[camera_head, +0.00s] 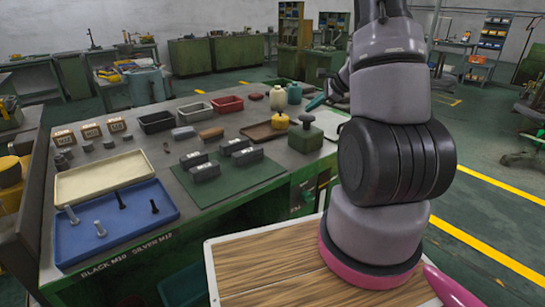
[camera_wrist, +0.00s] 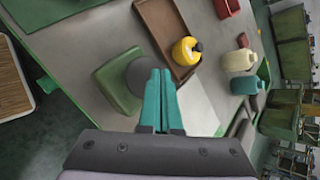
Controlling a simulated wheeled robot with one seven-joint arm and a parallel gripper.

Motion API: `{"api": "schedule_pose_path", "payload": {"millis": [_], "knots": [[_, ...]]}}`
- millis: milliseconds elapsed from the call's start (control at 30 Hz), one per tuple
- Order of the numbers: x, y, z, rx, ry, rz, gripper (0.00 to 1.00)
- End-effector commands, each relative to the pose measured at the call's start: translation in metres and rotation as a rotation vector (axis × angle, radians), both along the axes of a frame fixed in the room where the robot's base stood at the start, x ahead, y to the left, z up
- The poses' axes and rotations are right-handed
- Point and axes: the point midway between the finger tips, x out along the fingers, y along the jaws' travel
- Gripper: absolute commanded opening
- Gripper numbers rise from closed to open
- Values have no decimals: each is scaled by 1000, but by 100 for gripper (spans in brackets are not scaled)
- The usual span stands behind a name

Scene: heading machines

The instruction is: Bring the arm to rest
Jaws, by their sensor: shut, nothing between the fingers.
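My gripper (camera_wrist: 160,98) shows in the wrist view with its teal fingers together and nothing between them. It is above the right end of the workbench (camera_wrist: 202,108), over or close to a green block with a dark round knob (camera_wrist: 115,85). In the head view my arm (camera_head: 395,160) rises at the right, and my gripper (camera_head: 316,102) shows only in part, as a teal tip beside the arm. Contact between the fingers and the bench things cannot be told.
A brown tray (camera_head: 262,132), a yellow pot (camera_head: 280,121), a teal bottle (camera_head: 294,94) and a cream bottle (camera_head: 278,98) stand near the gripper. Grey blocks lie on a green mat (camera_head: 262,172). A blue tray (camera_head: 85,243) holds bolts. Floor behind my arm is clear.

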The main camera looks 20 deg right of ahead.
Motion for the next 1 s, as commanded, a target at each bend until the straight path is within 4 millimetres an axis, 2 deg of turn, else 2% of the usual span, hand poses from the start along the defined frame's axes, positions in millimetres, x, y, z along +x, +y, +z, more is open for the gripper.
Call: {"api": "schedule_pose_path", "payload": {"millis": [167,267,367,500,700,833,1000], "knots": [[-2,10,12,-5,-12,33,0],[-9,33,40,-24,-39,119,0],[-27,67,79,-65,-77,253,0],[-64,111,128,-161,-128,454,0],[-127,153,179,-361,-199,706,0],[-169,167,202,-530,-244,843,0],[-218,172,224,-775,-299,973,0]]}}
